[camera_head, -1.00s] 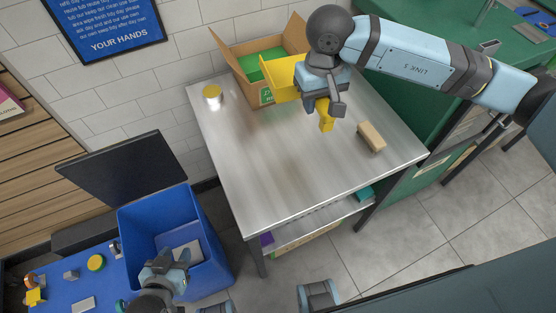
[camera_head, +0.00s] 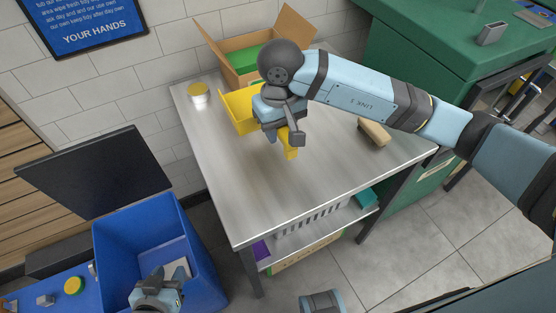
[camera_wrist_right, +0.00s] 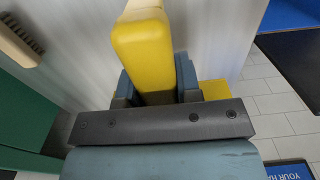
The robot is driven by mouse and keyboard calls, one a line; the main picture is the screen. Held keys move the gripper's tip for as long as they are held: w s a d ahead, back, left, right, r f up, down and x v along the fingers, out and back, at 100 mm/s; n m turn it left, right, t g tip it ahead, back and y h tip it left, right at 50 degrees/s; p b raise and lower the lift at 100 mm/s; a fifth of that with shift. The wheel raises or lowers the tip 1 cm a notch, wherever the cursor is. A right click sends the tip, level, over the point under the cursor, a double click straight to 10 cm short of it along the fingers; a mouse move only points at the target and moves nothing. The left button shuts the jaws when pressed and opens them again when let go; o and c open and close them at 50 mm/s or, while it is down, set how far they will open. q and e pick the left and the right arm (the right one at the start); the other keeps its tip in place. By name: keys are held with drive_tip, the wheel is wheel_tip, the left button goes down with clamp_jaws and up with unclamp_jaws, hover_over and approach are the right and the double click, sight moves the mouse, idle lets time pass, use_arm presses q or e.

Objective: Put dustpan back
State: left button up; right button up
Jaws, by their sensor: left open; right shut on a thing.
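The yellow dustpan (camera_head: 240,109) is held above the steel table, in front of the cardboard box. My right gripper (camera_head: 284,135) is shut on its handle, and the handle end sticks out below the fingers. In the right wrist view the yellow handle (camera_wrist_right: 143,50) stands between the two fingers (camera_wrist_right: 155,85), and part of the pan shows behind at the right. My left gripper (camera_head: 160,285) is open and empty at the lower left, over the front of the blue bin. The contact between dustpan and table is hidden.
The steel table (camera_head: 225,190) carries a cardboard box (camera_head: 240,65) with green contents, a yellow-lidded tin (camera_head: 198,93) and a wooden brush (camera_head: 374,131), whose bristles show in the wrist view (camera_wrist_right: 20,40). The open blue bin (camera_head: 118,240) stands left. The table's front is clear.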

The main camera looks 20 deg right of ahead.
hover_over(279, 170)
wheel_tip(279, 170, down, 8)
drive_tip(key=shift+f, duration=0.1)
wheel_tip(279, 170, down, 4)
drive_tip(key=shift+r, duration=0.25)
drive_tip(key=shift+f+b, duration=0.2)
drive_tip(key=shift+b, duration=0.1)
drive_tip(key=o, duration=0.5)
drive_tip(key=shift+f, duration=0.1)
drive_tip(key=o, duration=0.5)
drive_tip(key=shift+c, duration=0.2)
drive_tip(key=shift+r, duration=0.2)
